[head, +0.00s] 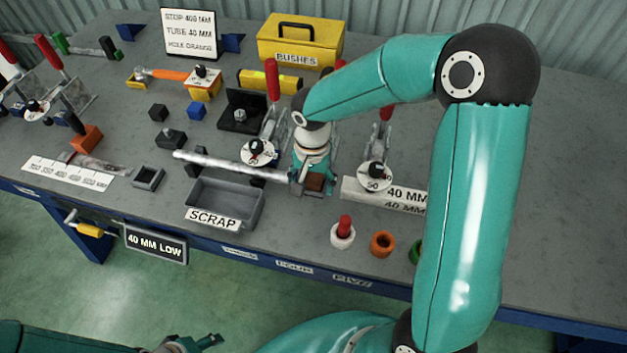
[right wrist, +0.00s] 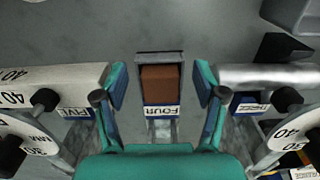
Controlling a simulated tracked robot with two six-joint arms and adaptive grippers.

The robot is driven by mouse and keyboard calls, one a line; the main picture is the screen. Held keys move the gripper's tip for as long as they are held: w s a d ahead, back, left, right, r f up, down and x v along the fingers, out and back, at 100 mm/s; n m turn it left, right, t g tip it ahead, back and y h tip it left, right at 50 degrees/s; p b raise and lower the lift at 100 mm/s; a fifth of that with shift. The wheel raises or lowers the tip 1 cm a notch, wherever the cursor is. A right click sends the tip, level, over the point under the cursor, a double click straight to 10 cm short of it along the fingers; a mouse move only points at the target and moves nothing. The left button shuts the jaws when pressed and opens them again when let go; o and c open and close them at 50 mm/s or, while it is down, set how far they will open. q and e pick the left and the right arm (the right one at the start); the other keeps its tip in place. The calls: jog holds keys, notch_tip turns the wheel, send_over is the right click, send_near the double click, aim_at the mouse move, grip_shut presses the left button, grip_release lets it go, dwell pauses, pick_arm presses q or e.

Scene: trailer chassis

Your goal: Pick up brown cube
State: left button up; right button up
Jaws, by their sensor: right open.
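The brown cube (head: 315,181) sits at the bench's front side, just right of the scrap tray. In the right wrist view the brown cube (right wrist: 160,85) lies in a narrow grey holder (right wrist: 160,57) labelled FOUR. My right gripper (head: 309,178) is over the cube and partly hides it in the head view. In the right wrist view the open fingers of my right gripper (right wrist: 162,86) appear on either side of the cube, with gaps; contact is not visible. My left gripper (head: 208,342) is low at the bottom of the head view, away from the bench, small and dark.
A grey SCRAP tray (head: 262,207) and a metal tube (head: 225,165) lie left of the right gripper. Clamps with red handles (head: 272,80) stand close by. A white bar (head: 362,190) is at its right. The yellow BUSHES box (head: 325,40) stands behind.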

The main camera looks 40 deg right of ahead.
jog(key=c, duration=1.2)
jog(key=shift+r, duration=0.1)
jog(key=shift+c, duration=0.2)
